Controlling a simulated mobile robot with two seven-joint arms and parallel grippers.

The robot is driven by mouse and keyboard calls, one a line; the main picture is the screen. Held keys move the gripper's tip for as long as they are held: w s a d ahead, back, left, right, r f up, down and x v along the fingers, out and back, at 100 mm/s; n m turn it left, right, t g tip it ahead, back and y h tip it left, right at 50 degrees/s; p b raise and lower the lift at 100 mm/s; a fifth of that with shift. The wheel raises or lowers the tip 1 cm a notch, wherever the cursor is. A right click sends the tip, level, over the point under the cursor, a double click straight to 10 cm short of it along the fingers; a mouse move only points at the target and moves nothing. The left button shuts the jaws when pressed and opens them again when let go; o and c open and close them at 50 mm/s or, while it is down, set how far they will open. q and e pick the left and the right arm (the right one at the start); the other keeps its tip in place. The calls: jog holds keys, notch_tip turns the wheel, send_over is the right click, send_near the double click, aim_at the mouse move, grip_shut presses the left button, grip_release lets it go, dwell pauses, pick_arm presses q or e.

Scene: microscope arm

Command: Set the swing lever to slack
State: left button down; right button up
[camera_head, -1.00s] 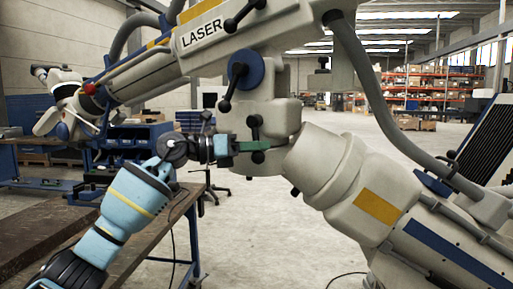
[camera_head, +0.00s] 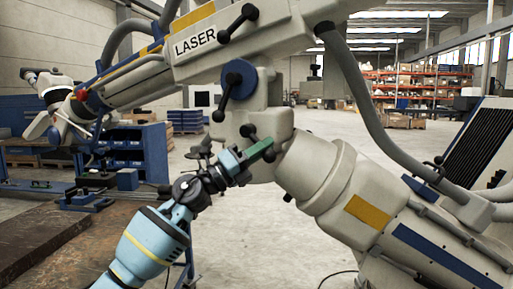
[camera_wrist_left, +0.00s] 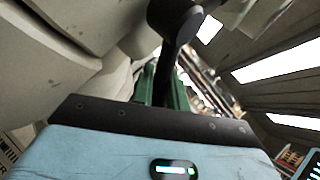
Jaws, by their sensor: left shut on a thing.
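A black two-ended lever (camera_head: 256,142) sits low on the cream arm joint of the microscope (camera_head: 245,120); I take it for the swing lever. It tilts from upper left to lower right. My left gripper (camera_head: 261,150), with green fingers, comes from the lower left and is shut on this lever near its lower end. In the left wrist view the black lever (camera_wrist_left: 174,60) rises from between the green fingers (camera_wrist_left: 180,95), its rounded end at the top. The exact finger contact is partly hidden. My right gripper is in no view.
Just above is another black lever on a blue disc (camera_head: 238,78), and a third near the LASER label (camera_head: 237,22). A thick grey cable (camera_head: 360,100) hangs at the right. A workbench (camera_head: 60,240) stands at the lower left. Open floor lies behind.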

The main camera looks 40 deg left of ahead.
pick_arm(q)
jog(key=n+t+y, duration=0.1)
jog(key=n, duration=0.1)
jog(key=d+r+n+t+y, duration=0.1)
jog(key=n+t, duration=0.1)
jog(key=shift+r+p, duration=0.2)
jog(key=shift+p, duration=0.2)
jog(key=shift+w+r+n+t+y, duration=0.1)
jog(key=shift+r+n+t+y, duration=0.2)
jog(key=shift+n+t+y, duration=0.7)
jog(key=shift+n, duration=0.4)
jog(key=c, duration=1.7)
grip_release()
jog(key=shift+d, duration=0.1)
jog(key=shift+c, duration=0.2)
jog(key=b+v, duration=0.1)
jog(key=v, duration=0.6)
jog(key=shift+s+f, duration=0.2)
jog(key=shift+s, duration=0.1)
